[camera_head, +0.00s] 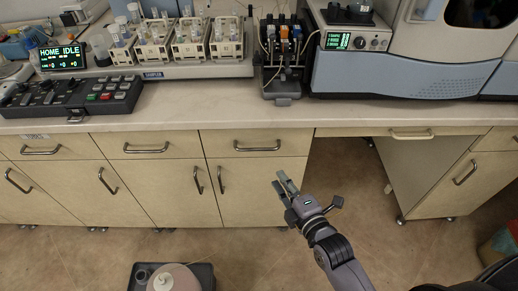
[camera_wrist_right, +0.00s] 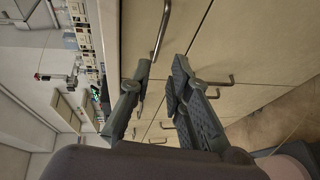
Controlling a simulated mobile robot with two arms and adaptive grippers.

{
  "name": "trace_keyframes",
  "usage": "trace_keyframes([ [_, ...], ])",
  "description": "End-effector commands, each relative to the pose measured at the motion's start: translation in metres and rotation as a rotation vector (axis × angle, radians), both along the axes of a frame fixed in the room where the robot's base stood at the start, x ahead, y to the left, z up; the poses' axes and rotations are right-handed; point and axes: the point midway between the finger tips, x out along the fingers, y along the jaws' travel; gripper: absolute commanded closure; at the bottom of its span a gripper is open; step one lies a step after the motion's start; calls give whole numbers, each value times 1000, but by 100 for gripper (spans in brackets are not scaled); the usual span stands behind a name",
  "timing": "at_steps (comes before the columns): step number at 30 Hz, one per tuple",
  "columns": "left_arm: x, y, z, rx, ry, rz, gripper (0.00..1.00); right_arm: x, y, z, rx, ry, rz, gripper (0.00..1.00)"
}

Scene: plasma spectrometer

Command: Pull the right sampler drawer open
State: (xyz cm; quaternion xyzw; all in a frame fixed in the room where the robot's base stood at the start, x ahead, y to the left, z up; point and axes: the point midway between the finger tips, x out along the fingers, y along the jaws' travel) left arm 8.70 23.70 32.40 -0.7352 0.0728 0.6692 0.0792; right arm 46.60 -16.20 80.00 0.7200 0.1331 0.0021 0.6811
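The right sampler drawer (camera_head: 230,137) is a beige front under the bench, right of the sampler label, and it looks shut. Its curved metal handle (camera_head: 256,147) is fully in sight. My right gripper (camera_head: 280,179) is in front of the cabinet, below and right of that handle, empty and apart from it. In the right wrist view, the two grey fingers of my right gripper (camera_wrist_right: 161,68) are spread with a gap between them. A metal bar handle (camera_wrist_right: 161,30), apparently the drawer's, lies beyond the fingertips. My left gripper is out of view.
Another drawer handle (camera_head: 146,149) is to the left. Two upright door handles (camera_head: 197,180) sit below the drawers. An open knee space is right of the cabinet, with a wheeled cabinet (camera_head: 425,180) beyond. The bench top (camera_head: 200,97) carries instruments and racks.

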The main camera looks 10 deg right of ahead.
Motion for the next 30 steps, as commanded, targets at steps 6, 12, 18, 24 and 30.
trace_keyframes([
  [6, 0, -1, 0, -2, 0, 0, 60, 45, 9, -6, 5, -2, 0, 82],
  [12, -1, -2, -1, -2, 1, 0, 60, 87, 18, -15, 5, -1, -1, 82],
  [18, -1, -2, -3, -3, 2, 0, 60, 124, 25, -23, 4, 1, -1, 82],
  [24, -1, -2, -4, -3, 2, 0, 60, 145, 29, -27, 3, 2, 0, 82],
  [30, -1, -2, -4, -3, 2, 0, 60, 151, 31, -29, 3, 3, -1, 82],
])
